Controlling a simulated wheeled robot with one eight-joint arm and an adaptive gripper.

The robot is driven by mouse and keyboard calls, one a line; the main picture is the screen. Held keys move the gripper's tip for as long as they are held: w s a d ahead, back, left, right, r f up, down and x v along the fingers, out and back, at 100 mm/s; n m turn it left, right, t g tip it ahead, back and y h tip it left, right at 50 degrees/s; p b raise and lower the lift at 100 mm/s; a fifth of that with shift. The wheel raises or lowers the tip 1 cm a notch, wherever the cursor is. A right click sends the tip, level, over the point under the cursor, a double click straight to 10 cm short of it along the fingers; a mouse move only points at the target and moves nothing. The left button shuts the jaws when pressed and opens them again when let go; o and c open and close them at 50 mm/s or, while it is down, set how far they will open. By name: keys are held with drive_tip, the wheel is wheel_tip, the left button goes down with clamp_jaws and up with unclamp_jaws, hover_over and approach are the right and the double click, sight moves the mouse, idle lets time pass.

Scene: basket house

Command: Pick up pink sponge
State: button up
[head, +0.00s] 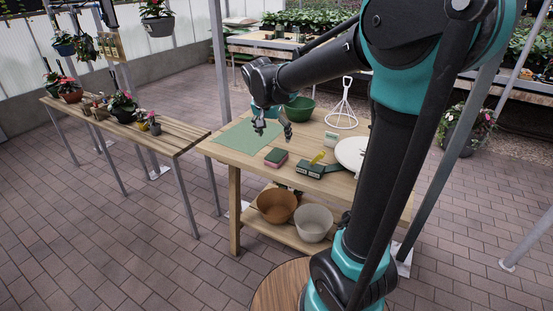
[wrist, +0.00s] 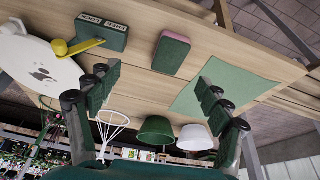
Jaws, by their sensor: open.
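The pink sponge (head: 276,157) lies on the wooden table near its front edge, a small block with a dark green top and a pink lower layer. It also shows in the wrist view (wrist: 171,54), ahead of my fingers. My gripper (head: 272,131) is open and empty above the table, over the right edge of the green mat. In the wrist view the two fingers of my gripper (wrist: 155,90) stand wide apart, with the sponge beyond the space between them.
A green mat (head: 238,138) lies left. Behind stand a green bowl (head: 299,109) and a white wire stand (head: 341,118). Pots sit on the lower shelf.

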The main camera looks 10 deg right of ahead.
drive_tip(key=w+a+r, duration=0.2)
drive_tip(key=w+a, duration=0.1)
drive_tip(key=m, duration=0.1)
hover_over(276, 155)
drive_tip(key=s+a, duration=0.1)
drive_tip(key=a, duration=0.1)
drive_tip(key=f, duration=1)
drive_tip(key=shift+s+f, duration=0.2)
drive_tip(key=shift+f, duration=0.1)
drive_tip(key=x, duration=0.5)
drive_tip(key=shift+s+d, duration=0.2)
drive_tip(key=shift+d, duration=0.2)
drive_tip(key=shift+w+f, duration=0.1)
drive_tip(key=shift+f, duration=0.2)
drive_tip(key=shift+f, duration=0.2)
drive_tip(key=c, duration=0.8)
